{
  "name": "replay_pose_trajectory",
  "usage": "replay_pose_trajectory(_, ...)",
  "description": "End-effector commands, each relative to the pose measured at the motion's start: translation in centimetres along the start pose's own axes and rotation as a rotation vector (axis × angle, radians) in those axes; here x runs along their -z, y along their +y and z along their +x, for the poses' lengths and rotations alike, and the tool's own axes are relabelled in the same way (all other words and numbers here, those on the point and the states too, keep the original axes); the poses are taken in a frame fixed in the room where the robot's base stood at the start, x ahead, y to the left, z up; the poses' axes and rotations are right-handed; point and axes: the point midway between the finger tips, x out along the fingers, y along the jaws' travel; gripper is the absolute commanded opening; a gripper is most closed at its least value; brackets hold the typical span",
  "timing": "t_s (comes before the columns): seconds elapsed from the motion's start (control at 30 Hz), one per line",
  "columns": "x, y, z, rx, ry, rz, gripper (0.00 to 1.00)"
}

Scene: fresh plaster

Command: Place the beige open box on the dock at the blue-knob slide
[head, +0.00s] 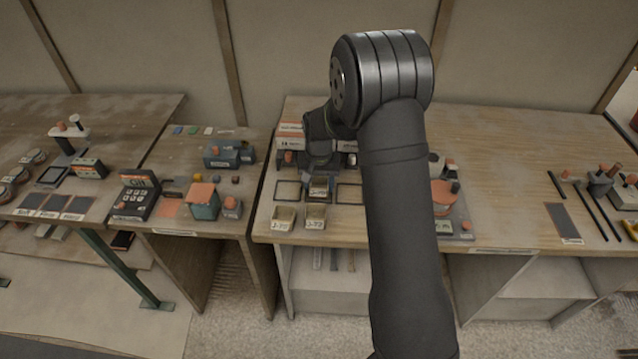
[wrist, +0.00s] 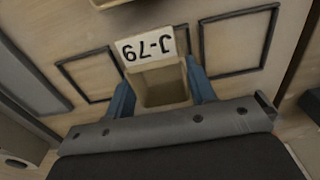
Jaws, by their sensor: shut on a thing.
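My gripper (wrist: 160,84) is shut on a beige open box (wrist: 162,90), with one blue finger on each side. The box has a white label reading J-79, upside down in the wrist view. In the head view the held box (head: 319,193) is over the middle of a row of dark square outlines, under my wrist. I cannot tell whether it touches the table. Outlines show on both sides, left (head: 288,191) and right (head: 349,193). Two similar beige boxes, left (head: 284,218) and right (head: 316,217), stand at the table's front edge. I cannot make out a blue knob.
White-labelled units (head: 290,136) stand behind the outlines, partly hidden by my arm. A device with an orange top (head: 442,196) is to the right, partly behind my arm. A neighbouring bench to the left holds several devices.

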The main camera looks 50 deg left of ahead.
Motion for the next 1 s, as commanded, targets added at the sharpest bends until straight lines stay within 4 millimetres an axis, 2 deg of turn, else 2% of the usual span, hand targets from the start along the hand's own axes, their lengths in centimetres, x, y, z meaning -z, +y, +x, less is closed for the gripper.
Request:
replay_pose_trajectory(0.07,0.0,0.0,0.3,0.0,-0.001,0.0,0.28)
replay_pose_trajectory(0.1,0.0,0.0,0.3,0.0,-0.001,0.0,0.56)
replay_pose_trajectory(0.2,0.0,0.0,0.2,0.0,-0.001,0.0,0.72)
replay_pose_trajectory(0.47,0.0,0.0,0.2,0.0,0.0,0.0,0.72)
replay_pose_trajectory(0.57,0.0,0.0,-0.4,0.0,0.001,0.0,0.72)
replay_pose_trajectory(0.67,0.1,0.0,-1.8,0.001,0.003,0.0,0.72)
replay_pose_trajectory(1.0,0.1,0.0,-9.0,0.001,0.003,0.0,0.72)
